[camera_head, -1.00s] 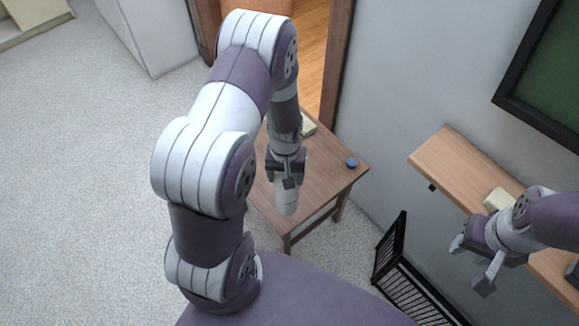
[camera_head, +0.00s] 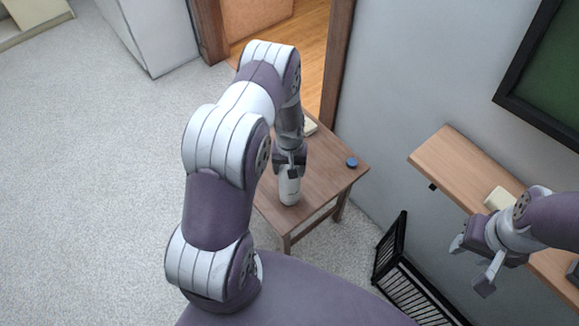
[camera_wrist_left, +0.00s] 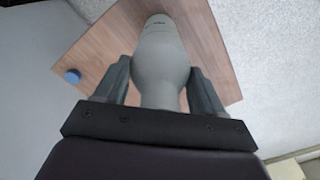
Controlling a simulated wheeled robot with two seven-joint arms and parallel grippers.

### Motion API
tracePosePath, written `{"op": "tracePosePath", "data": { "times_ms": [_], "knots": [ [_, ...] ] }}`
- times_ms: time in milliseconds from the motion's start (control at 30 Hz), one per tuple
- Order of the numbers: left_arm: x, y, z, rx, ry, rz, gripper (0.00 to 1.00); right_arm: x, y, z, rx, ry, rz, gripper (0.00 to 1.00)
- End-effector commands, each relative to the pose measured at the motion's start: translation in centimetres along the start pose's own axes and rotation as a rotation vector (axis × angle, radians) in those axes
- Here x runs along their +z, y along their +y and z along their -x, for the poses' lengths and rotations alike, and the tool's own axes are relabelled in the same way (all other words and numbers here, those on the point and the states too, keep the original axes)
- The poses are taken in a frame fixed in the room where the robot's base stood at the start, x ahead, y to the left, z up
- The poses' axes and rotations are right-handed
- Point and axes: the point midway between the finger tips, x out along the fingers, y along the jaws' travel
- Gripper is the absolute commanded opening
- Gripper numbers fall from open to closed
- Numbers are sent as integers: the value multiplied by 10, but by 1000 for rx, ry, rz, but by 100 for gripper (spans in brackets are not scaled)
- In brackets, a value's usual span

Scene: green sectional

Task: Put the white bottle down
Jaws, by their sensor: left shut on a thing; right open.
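The white bottle (camera_head: 289,190) is at the small wooden table (camera_head: 322,183), near its front edge in the head view. It looks upright, and its base appears to be at the tabletop, though I cannot be sure that it touches. My left gripper (camera_head: 290,171) is shut on the bottle's upper part from above. In the left wrist view the bottle (camera_wrist_left: 162,65) lies between the two fingers, with the tabletop (camera_wrist_left: 108,48) behind it. My right gripper (camera_head: 470,268) is open and empty in front of the wall shelf at the right.
A small blue round object (camera_head: 351,162) is on the table's right side. A pale object (camera_head: 310,127) lies at its back, partly hidden by my arm. A black slatted rack (camera_head: 410,285) stands right of the table. A wooden shelf (camera_head: 450,165) holds a cream item (camera_head: 498,198).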

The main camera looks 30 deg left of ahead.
Motion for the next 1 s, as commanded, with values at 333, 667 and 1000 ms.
{"op": "tracePosePath", "data": {
  "times_ms": [333, 667, 1000],
  "knots": [
    [0, 0, -3, 0, -1, 0, 95, 0, 0, -2, 0, 0, 0, 43],
    [-1, 0, 18, 1, 3, 0, 95, 0, 0, 1, 0, 0, 0, 43],
    [0, 0, 102, 0, 2, 0, 95, 0, 0, 2, 0, 0, 0, 43]
  ]
}}
